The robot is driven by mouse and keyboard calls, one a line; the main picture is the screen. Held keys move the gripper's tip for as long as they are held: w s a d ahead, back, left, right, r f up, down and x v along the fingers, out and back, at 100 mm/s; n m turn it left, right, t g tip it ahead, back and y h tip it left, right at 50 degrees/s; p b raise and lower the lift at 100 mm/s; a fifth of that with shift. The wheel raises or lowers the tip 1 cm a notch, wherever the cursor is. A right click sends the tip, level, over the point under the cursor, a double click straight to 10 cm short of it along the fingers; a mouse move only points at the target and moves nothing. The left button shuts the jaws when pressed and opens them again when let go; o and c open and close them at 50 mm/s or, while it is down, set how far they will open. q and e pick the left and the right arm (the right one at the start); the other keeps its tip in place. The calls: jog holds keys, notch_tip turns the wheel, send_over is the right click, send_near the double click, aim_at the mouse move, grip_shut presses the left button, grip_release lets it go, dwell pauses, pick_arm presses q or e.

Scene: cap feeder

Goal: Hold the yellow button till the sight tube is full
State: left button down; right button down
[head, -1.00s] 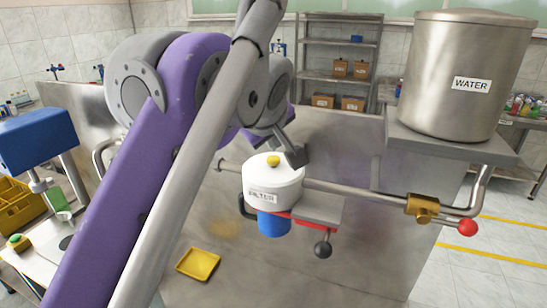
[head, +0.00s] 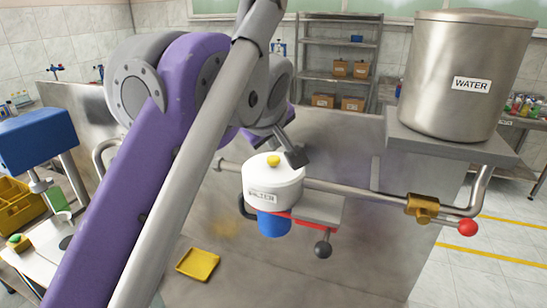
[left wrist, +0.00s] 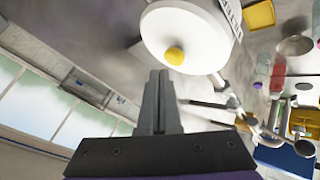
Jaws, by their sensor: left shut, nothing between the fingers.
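The yellow button (head: 273,160) sits on top of the white filter housing (head: 262,190), which has a blue bowl (head: 272,223) below it. The button also shows in the left wrist view (left wrist: 174,56), on the white round lid (left wrist: 190,35). My left gripper (head: 297,158) is shut and empty. In the head view its tips are just right of the button, by the lid's edge. In the left wrist view the fingertips (left wrist: 158,73) look close to the button, with a small gap in the picture. I cannot make out a sight tube. My right gripper is not in view.
A steel water tank (head: 465,75) stands at the right. A pipe with a brass valve (head: 422,208) and red knob (head: 467,227) runs to the filter. A black ball lever (head: 323,249) hangs below it. A yellow tray (head: 198,264) lies lower left.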

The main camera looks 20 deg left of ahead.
pick_arm(q)
jog(key=shift+f, duration=0.15)
jog(key=shift+f, duration=0.25)
jog(key=shift+f, duration=0.5)
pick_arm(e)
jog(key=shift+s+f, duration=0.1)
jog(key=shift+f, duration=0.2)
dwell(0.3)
pick_arm(q)
jog(key=shift+r, duration=0.1)
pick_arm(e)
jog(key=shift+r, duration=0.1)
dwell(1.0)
pick_arm(q)
jog(key=shift+r+p, duration=0.3)
jog(key=shift+r, duration=0.55)
jog(key=shift+w, duration=0.1)
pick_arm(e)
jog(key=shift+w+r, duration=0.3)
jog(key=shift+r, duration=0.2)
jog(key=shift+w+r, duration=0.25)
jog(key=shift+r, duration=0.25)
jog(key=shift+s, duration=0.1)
